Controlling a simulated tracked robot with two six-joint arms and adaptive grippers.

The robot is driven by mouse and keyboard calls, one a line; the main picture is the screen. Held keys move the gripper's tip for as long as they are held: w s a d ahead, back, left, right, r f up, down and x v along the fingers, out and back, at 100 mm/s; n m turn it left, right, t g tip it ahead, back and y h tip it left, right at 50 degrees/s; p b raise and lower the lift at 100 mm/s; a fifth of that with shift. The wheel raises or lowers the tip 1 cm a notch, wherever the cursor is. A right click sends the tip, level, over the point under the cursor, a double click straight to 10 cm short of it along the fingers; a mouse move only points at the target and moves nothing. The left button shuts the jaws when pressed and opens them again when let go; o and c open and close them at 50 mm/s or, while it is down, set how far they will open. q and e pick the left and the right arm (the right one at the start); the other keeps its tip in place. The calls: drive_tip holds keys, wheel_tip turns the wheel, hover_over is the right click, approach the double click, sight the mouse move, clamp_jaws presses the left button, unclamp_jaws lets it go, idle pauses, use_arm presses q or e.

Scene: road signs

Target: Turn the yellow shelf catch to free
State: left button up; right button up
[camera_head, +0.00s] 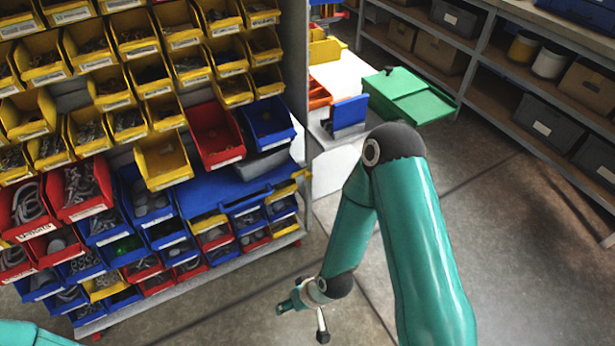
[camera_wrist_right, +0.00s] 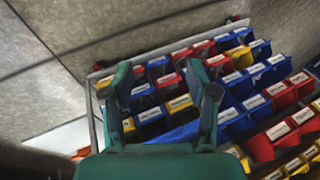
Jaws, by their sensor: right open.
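A small yellow piece (camera_head: 302,175), which looks like the shelf catch, sits at the right end of the blue shelf (camera_head: 212,190) in the head view. Its exact shape and turn are too small to tell. In the right wrist view a yellow piece (camera_wrist_right: 104,86) shows at the rack's left side, beside a finger; I cannot tell if it is the same one. My right gripper (camera_wrist_right: 158,72) is open, with no object visibly held, its fingers over the lower bins. In the head view my right wrist hangs right of the rack, apart from it. My left gripper is out of view.
The bin rack holds yellow, red and blue bins (camera_head: 268,122) close above the blue shelf. A white table (camera_head: 338,75) with a green tray (camera_head: 408,95) stands behind. Grey shelving (camera_head: 480,60) lines the far right. Open floor (camera_head: 510,250) lies to the right.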

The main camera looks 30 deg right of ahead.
drive_tip(key=w+d+n+t+b, duration=0.1)
drive_tip(key=w+d+t+b, duration=0.45)
drive_tip(key=w+b, duration=0.45)
drive_tip(key=w+d+t+b, duration=0.55)
drive_tip(key=w+b, duration=0.25)
drive_tip(key=w, duration=0.4)
drive_tip(key=t+h+b, duration=0.4)
drive_tip(key=b, duration=2)
approach(310, 177)
drive_tip(key=w, duration=1)
drive_tip(key=shift+w, duration=0.35)
clamp_jaws()
